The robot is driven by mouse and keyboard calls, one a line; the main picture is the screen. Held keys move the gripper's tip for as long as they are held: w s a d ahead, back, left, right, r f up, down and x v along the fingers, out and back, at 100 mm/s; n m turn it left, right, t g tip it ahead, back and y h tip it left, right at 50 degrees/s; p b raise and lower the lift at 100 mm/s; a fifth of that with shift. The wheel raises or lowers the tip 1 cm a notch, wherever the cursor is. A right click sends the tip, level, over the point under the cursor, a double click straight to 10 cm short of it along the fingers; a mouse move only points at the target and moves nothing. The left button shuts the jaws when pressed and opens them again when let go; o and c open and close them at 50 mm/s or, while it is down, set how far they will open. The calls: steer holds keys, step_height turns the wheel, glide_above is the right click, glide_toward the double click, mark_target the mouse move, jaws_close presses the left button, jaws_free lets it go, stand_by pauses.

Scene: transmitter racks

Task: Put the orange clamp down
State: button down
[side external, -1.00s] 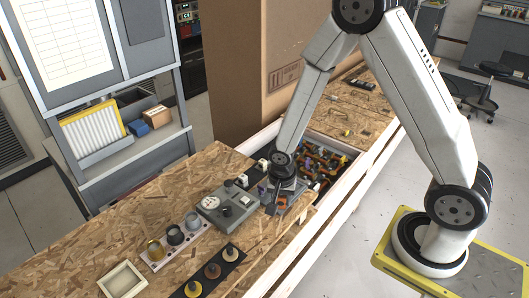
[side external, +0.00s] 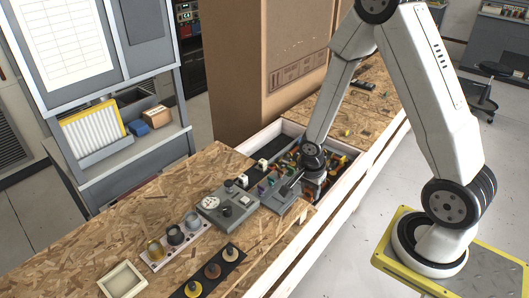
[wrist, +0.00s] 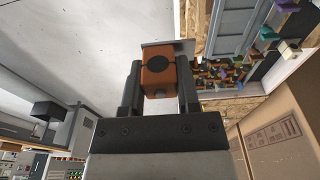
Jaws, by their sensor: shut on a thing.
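The orange clamp (wrist: 150,82) is a small orange block with a dark round spot, between the two black fingers in the wrist view. My gripper (wrist: 160,88) is shut on it. A flat grey plate (wrist: 168,43) shows just past the clamp; I cannot tell if it belongs to it. In the side view my gripper (side external: 315,186) is at the near edge of the parts bin, right of the grey rack (side external: 280,203). The clamp is not clearly seen there.
The bin (side external: 342,197) has pale wooden walls and holds many loose coloured parts. A grey control box (side external: 228,207) and rows of knobs stand left of the rack. A tall cardboard box (side external: 262,80) stands behind. Bare chipboard (side external: 90,235) lies at the front left.

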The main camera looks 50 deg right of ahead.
steer(key=w+d+f, duration=0.2)
steer(key=w+f, duration=0.2)
steer(key=w, duration=0.4)
glide_toward(279, 204)
steer(key=shift+s+d+f, duration=0.2)
steer(key=shift+s+f, duration=0.05)
steer(key=shift+s, duration=0.45)
steer(key=shift+w+d+f, duration=0.1)
steer(key=shift+w+f, duration=0.4)
steer(key=shift+f, duration=0.05)
steer(key=shift+w+f, duration=0.1)
steer(key=shift+w+f, duration=0.1)
steer(key=shift+f, duration=1.6)
steer(key=shift+f, duration=0.5)
steer(key=shift+c, duration=1.6)
jaws_free()
